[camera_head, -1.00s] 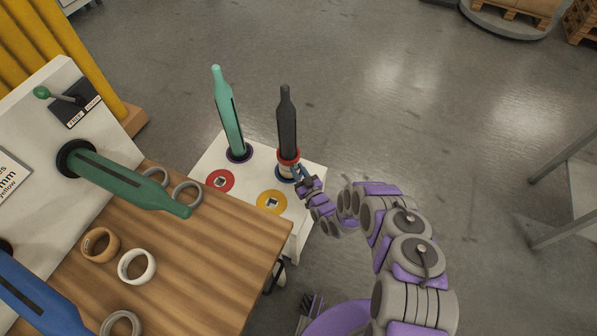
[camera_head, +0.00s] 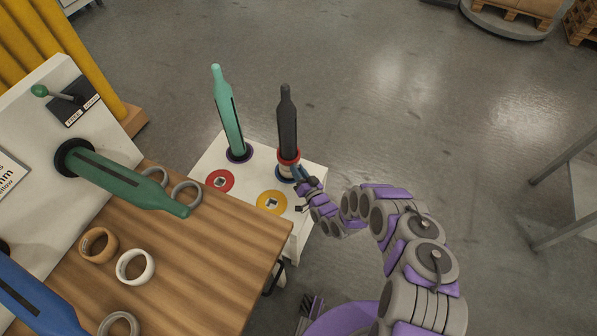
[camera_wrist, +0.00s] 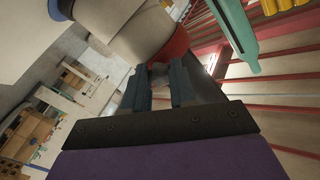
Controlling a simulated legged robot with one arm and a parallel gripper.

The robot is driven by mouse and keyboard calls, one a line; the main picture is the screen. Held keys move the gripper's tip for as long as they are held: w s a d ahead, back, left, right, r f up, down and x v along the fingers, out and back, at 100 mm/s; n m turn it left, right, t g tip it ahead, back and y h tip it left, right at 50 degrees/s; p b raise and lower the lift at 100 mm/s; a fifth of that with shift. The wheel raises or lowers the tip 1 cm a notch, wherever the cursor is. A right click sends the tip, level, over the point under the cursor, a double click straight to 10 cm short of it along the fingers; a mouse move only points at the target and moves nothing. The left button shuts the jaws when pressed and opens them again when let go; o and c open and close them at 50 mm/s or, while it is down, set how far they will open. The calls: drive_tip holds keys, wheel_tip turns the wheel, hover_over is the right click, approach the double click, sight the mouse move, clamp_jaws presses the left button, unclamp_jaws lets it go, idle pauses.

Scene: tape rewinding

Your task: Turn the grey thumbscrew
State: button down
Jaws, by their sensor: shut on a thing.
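A black spindle (camera_head: 287,125) stands upright on the white stand, with a red collar (camera_head: 289,157) around its base above a pale section and a blue ring (camera_head: 285,174). My gripper (camera_head: 297,171) reaches the collar from the right. In the wrist view my two dark fingers (camera_wrist: 160,82) close on a small grey piece, the thumbscrew (camera_wrist: 158,67), beside the red collar (camera_wrist: 176,46). The fingers cover most of the thumbscrew, and its turn angle cannot be told. It is too small to make out in the head view.
A light green spindle (camera_head: 228,112) stands left of the black one. Red (camera_head: 220,181) and yellow (camera_head: 272,202) discs mark the stand top. A wooden table (camera_head: 215,255) with tape rolls and a dark green spindle (camera_head: 125,178) is at left.

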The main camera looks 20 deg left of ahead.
drive_tip(key=shift+f, duration=0.1)
drive_tip(key=c, duration=0.9)
unclamp_jaws()
drive_tip(key=p+v, duration=0.1)
drive_tip(key=v, duration=1.6)
drive_tip(key=shift+d, duration=0.1)
